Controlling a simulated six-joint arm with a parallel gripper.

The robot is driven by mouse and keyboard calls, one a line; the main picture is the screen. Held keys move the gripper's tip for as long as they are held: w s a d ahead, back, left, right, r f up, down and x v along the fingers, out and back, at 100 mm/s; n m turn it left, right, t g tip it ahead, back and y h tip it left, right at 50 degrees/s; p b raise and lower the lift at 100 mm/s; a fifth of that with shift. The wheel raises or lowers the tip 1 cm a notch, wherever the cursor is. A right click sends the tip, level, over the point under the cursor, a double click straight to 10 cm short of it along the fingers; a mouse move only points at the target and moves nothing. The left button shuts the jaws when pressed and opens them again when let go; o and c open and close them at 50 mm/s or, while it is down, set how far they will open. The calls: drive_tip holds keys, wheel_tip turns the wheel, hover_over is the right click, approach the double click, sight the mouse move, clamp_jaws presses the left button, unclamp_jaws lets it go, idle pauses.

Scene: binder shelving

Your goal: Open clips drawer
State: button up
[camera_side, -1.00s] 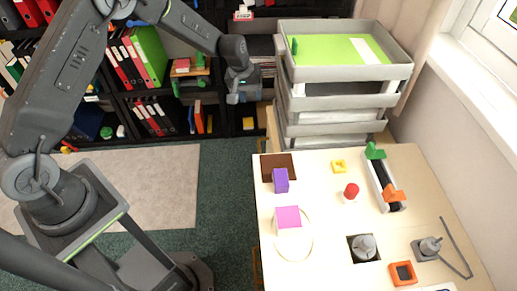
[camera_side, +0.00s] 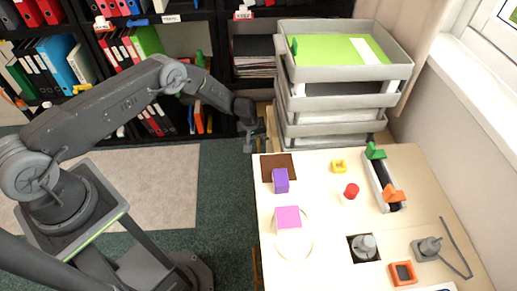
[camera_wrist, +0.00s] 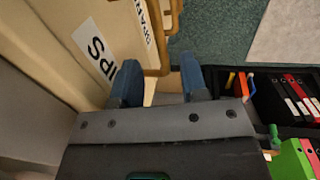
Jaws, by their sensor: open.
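The clips drawer (camera_wrist: 60,62) is at the upper left of the wrist view. Its white label shows only the end of a word, "IPS". A tan bar handle (camera_wrist: 157,71) stands out from the drawer fronts. My gripper (camera_wrist: 160,78) is open, with one blue finger on each side of the handle's lower part. I cannot tell whether the fingers touch it. In the side view my gripper (camera_side: 252,146) is low beside the desk's back left corner. The drawer fronts are hidden there.
A second drawer label (camera_wrist: 143,20) and another tan handle are at the top of the wrist view. The desk (camera_side: 322,220) holds several small objects. Grey stacked trays (camera_side: 290,100) stand behind it. Green carpet (camera_side: 225,190) is clear left of the desk.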

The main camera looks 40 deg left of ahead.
sight(259, 151)
drive_tip(key=shift+w+d+f, duration=0.1)
drive_tip(key=shift+d+f, duration=0.05)
drive_tip(key=shift+f, duration=0.65)
drive_tip(key=shift+w+d+f, duration=0.1)
drive_tip(key=shift+w+f, duration=0.05)
drive_tip(key=shift+f, duration=0.7)
drive_tip(key=shift+w+d+f, duration=0.1)
drive_tip(key=shift+d+f, duration=0.05)
drive_tip(key=shift+f, duration=0.65)
drive_tip(key=shift+c, duration=0.2)
clamp_jaws()
